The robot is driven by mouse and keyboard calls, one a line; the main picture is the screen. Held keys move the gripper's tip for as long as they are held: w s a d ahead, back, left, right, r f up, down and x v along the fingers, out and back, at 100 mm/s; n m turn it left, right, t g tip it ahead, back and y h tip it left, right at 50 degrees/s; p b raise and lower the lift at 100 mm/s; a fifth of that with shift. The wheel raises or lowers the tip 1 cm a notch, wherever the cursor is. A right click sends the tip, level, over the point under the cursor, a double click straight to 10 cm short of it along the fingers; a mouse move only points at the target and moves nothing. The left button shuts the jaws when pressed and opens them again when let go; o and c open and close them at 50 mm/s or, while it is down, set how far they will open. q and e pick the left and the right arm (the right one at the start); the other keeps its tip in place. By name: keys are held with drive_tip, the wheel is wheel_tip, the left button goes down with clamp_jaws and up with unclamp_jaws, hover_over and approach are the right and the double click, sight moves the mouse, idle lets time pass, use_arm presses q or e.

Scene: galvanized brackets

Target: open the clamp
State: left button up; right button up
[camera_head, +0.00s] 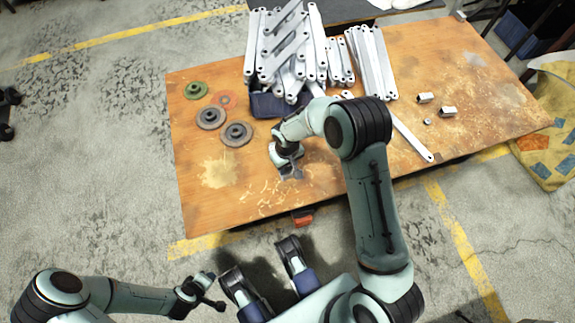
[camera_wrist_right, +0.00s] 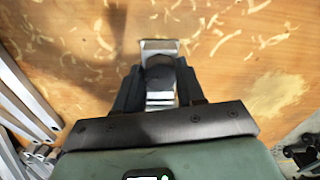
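An orange-red piece (camera_head: 303,217) shows at the table's front edge in the head view. It may be part of the clamp, but its jaws cannot be made out. My right gripper (camera_head: 290,173) points down low over the table's front part, a little behind the orange-red piece. In the right wrist view, a silvery metal part (camera_wrist_right: 160,76) sits between its dark fingers. I cannot tell whether this is a held thing or part of the gripper. My left gripper (camera_head: 213,291) is in front of the table, away from it, with its fingers apart and empty.
The wooden table (camera_head: 240,190) holds stacked pale brackets (camera_head: 290,45) at the back, a dark blue bin (camera_head: 275,105), round discs (camera_head: 236,133) at left and small metal blocks (camera_head: 448,112) at right. A single bar (camera_head: 412,140) lies right of my right arm. Wood shavings lie at the front.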

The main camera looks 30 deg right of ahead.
drive_tip(key=c, duration=0.4)
drive_tip(key=n, duration=0.4)
drive_tip(key=shift+n, duration=0.3)
drive_tip(key=n, duration=0.3)
drive_tip(key=shift+n+p, duration=0.3)
drive_tip(key=shift+n, duration=0.1)
drive_tip(key=n+p, duration=0.1)
drive_tip(key=n, duration=0.4)
drive_tip(key=shift+r, duration=0.1)
drive_tip(key=n, duration=0.4)
drive_tip(key=shift+n+p, duration=0.3)
drive_tip(key=shift+p, duration=0.05)
